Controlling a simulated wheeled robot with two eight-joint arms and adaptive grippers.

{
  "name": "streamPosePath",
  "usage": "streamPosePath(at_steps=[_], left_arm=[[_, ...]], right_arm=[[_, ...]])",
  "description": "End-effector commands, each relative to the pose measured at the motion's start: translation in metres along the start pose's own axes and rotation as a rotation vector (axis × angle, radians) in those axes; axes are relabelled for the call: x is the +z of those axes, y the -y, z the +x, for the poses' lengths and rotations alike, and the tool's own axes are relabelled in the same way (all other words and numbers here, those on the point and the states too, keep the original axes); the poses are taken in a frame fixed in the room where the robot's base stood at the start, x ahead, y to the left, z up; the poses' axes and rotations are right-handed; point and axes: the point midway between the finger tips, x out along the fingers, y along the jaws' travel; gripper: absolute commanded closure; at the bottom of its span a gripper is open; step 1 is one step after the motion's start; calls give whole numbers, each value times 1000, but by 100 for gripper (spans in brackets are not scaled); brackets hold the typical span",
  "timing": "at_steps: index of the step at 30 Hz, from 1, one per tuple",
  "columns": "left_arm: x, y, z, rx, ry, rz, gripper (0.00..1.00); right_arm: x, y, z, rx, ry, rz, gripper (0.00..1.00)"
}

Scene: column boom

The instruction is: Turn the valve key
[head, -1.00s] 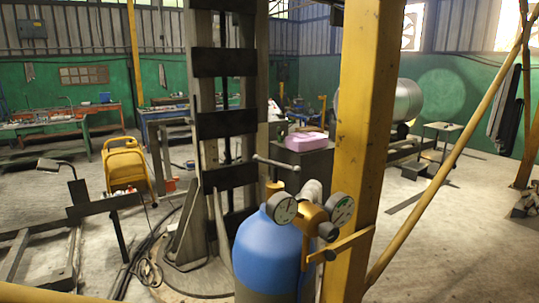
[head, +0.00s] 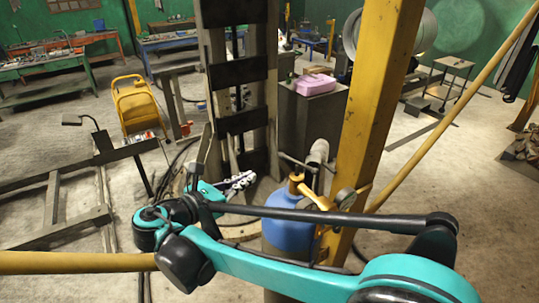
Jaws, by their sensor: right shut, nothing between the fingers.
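The valve key (head: 297,162), a grey T-bar, stands on the brass valve (head: 296,184) of a blue gas cylinder (head: 288,234) in the middle of the head view. My right arm comes in from the lower right and crosses in front of the cylinder, hiding much of it. My right gripper (head: 247,178) is left of the valve key, apart from it, pointing to the right. It is shut and empty. The brass regulator with its gauge (head: 345,199) is partly behind my arm. My left gripper is not in view.
A yellow post (head: 372,125) stands close right of the cylinder, with a sloping yellow pole (head: 455,100) beyond. A dark metal column (head: 238,80) rises behind. A pink box (head: 315,84) lies on a cabinet. A yellow rail (head: 75,262) crosses at lower left.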

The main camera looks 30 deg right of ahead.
Motion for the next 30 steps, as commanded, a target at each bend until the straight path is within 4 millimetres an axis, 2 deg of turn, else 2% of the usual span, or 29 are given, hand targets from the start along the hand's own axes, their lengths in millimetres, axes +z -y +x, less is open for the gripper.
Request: streamPosePath(at_steps=[5, 12, 18, 24, 30], left_arm=[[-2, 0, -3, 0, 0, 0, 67], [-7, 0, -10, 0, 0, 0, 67], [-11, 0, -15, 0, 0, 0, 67], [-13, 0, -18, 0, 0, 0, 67], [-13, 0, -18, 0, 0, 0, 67]], right_arm=[[1, 2, 25, -6, 3, -1, 100], [1, 2, 77, -6, 1, 0, 100], [1, 1, 114, -4, 1, 0, 100], [0, 1, 133, -2, 0, 0, 100], [0, 0, 137, 0, 0, 0, 100]])
